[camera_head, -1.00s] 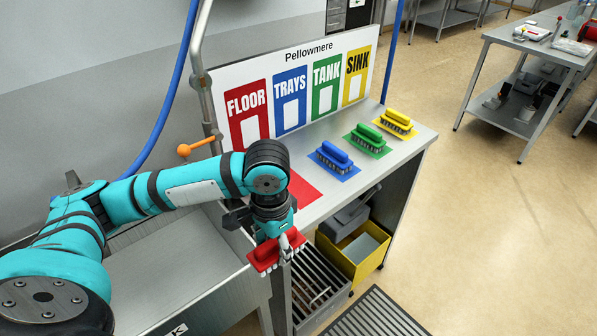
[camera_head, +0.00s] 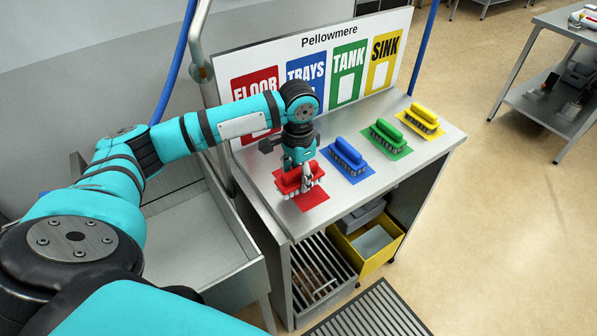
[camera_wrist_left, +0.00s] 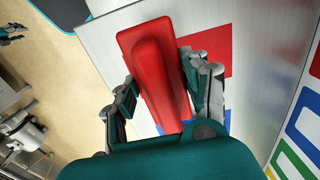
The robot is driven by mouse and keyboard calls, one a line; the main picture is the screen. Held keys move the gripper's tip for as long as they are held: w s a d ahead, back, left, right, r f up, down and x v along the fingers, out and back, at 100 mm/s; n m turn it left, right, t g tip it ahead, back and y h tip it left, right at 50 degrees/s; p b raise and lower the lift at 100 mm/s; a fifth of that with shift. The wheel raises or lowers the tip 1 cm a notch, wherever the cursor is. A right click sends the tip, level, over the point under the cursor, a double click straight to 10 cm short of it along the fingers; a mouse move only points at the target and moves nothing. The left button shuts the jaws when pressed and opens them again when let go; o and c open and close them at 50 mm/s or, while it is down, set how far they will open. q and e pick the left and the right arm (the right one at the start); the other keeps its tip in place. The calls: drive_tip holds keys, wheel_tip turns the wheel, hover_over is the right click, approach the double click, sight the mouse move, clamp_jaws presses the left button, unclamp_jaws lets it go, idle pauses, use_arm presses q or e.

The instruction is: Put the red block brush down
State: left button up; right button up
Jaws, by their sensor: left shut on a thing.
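The red block brush (camera_head: 289,182) is held in my left gripper (camera_head: 306,186), bristles down, over the red mat (camera_head: 312,199) on the steel counter. In the left wrist view, the brush's red handle (camera_wrist_left: 160,75) lies between the two fingers of the left gripper (camera_wrist_left: 165,95), which are closed on it. Part of the red mat (camera_wrist_left: 217,56) shows beside and beyond the brush there. I cannot tell whether the bristles touch the mat. My right gripper is not seen.
Blue (camera_head: 348,156), green (camera_head: 388,135) and yellow (camera_head: 422,116) brushes sit on matching mats to the right. The Pellowmere board (camera_head: 330,43) stands behind them. A sink (camera_head: 196,238) is at left. A grated drawer (camera_head: 318,280) and yellow bin (camera_head: 370,245) are under the counter.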

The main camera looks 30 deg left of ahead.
sight(298, 169)
use_arm(q)
drive_tip(key=w+a, duration=0.1)
drive_tip(key=w, duration=0.1)
drive_tip(key=shift+w+a+f, duration=0.2)
drive_tip(key=shift+w+a, duration=0.2)
drive_tip(key=shift+f+p, duration=0.35)
drive_tip(key=shift+p, duration=0.1)
wheel_tip(298, 169, down, 2)
drive_tip(key=shift+s+f+p, duration=0.1)
drive_tip(key=shift+p, duration=0.3)
drive_tip(key=shift+f, duration=0.4)
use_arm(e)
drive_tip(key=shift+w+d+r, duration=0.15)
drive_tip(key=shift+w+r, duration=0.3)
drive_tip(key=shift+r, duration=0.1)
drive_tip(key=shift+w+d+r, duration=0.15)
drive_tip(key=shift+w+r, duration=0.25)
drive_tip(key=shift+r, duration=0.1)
use_arm(q)
drive_tip(key=o, duration=0.7)
drive_tip(key=shift+o, duration=1.6)
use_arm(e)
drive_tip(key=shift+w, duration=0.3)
